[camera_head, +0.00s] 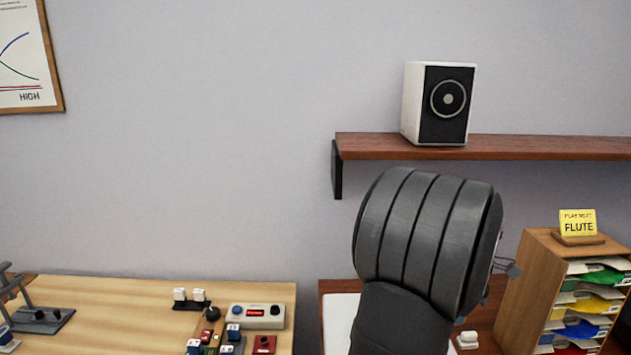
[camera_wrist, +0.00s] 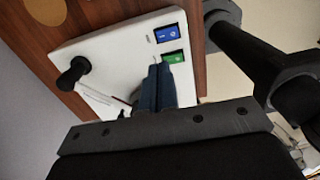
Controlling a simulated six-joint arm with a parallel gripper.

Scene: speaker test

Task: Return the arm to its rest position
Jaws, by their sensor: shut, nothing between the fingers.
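My arm (camera_head: 425,240) rises in the middle of the head view, its dark ribbed part in front of the wall and below the shelf. The gripper itself is mostly hidden behind it there. In the wrist view my gripper (camera_wrist: 158,75) shows its two blue-grey fingers together, shut and empty. They point over a white panel (camera_wrist: 110,55) that carries a blue switch (camera_wrist: 167,33), a green switch (camera_wrist: 174,57) and a black knob (camera_wrist: 73,73). I cannot tell how far the fingertips are from the panel.
A white speaker (camera_head: 445,105) stands on a wall shelf (camera_head: 540,147) above my arm. A wooden paper sorter (camera_head: 528,285) with a yellow FLUTE sign (camera_head: 578,223) stands close on the right. A control box (camera_head: 256,316) and small parts lie on the left desk (camera_head: 120,310).

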